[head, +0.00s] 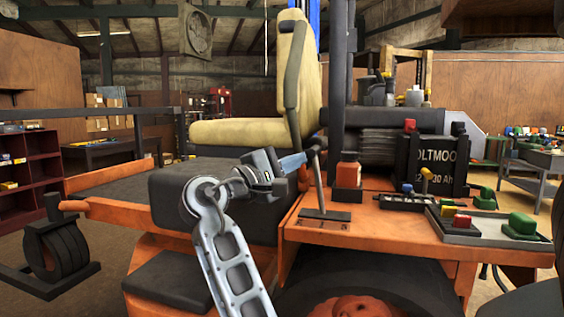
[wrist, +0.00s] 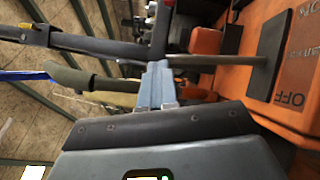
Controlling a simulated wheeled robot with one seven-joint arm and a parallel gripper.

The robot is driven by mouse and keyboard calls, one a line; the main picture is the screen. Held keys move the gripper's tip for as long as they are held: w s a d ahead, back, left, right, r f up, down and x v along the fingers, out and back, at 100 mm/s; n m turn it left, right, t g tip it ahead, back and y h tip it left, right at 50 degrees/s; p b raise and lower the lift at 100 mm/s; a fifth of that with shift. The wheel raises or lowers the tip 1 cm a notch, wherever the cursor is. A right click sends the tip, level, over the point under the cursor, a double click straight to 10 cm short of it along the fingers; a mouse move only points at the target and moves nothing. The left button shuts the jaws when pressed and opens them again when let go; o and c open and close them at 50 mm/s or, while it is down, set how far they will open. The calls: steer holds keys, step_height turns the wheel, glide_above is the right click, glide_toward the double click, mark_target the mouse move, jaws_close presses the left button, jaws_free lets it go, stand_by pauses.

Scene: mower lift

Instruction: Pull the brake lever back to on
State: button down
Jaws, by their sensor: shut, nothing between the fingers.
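The brake lever (head: 319,182) is a thin metal rod rising from a dark slotted plate (head: 340,215) on the orange deck. It stands nearly upright, its top leaning slightly left. In the wrist view the lever (wrist: 220,61) lies across the picture, with its plate (wrist: 267,60) at right. The word OFF shows on the orange surface by the plate's lower end; any ON mark is not readable. My gripper (head: 306,156) is shut and empty, its tips at the lever's upper end. The tips (wrist: 158,66) look very close to the lever; whether they touch, I cannot tell.
A yellow seat (head: 240,132) stands behind my gripper, and a dark upright post (head: 338,80) rises behind the lever. A black battery (head: 432,165) and a tray with coloured blocks (head: 485,228) are on the right of the deck. A black tyre (head: 350,280) is below.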

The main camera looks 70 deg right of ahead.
steer(key=s+m+t+y+p, duration=0.1)
steer(key=s+m+y+p, duration=0.2)
steer(key=s, duration=0.6)
steer(key=shift+s+d+r+m, duration=0.3)
steer(key=shift+s+d+m, duration=0.1)
steer(key=shift+m, duration=1)
steer(key=shift+s, duration=0.1)
